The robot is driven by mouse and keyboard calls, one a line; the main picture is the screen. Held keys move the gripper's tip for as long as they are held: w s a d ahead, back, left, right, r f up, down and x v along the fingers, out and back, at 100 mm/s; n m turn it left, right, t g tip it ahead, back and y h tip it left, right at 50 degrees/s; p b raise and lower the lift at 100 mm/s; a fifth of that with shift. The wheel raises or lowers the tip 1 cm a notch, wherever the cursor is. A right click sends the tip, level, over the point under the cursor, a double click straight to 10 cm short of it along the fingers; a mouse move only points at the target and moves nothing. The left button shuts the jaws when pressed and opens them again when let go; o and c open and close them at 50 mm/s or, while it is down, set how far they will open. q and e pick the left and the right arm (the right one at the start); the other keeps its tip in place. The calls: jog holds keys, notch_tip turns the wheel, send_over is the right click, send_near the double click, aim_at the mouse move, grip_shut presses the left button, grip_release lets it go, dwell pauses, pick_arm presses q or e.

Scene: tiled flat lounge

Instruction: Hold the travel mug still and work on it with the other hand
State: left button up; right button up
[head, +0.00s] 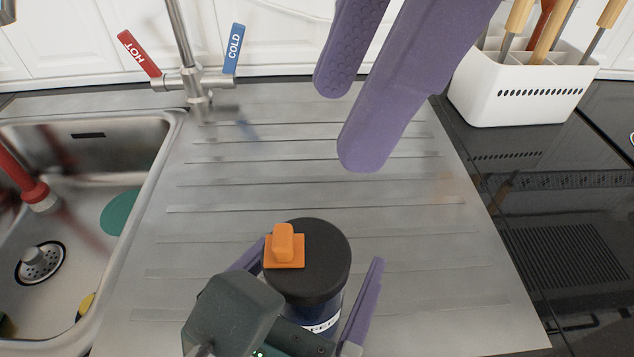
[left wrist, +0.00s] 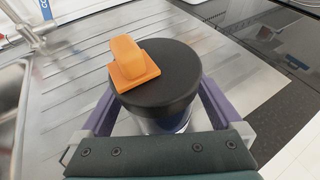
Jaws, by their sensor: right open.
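The mug (left wrist: 165,95) and the tab (left wrist: 133,62) also show in the left wrist view. My left gripper (head: 315,260) has its purple fingers on both sides of the mug, with a gap at the right finger in the head view. My right gripper (head: 345,125) is open and empty, above and beyond the mug.
A sink (head: 85,140) lies at the left, with a tap (head: 195,85) behind it carrying red HOT and blue COLD handles. A white utensil holder (head: 520,90) stands at the back right, near the black hob (head: 560,240). The drainer (head: 230,200) around the mug is mostly clear.

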aim_at(282, 235)
pick_arm(q)
jog(key=c, duration=1.4)
dwell(0.4)
pick_arm(e)
jog(key=shift+o, duration=0.6)
jog(key=shift+a, duration=0.15)
jog(key=a+r+m+h, duration=0.2)
jog(key=a+r+h, duration=0.1)
jog(key=a+h, duration=0.1)
jog(key=shift+t, duration=0.3)
jog(key=f, duration=1.2)
jog(key=shift+s+d, duration=0.1)
jog(key=shift+s, duration=0.2)
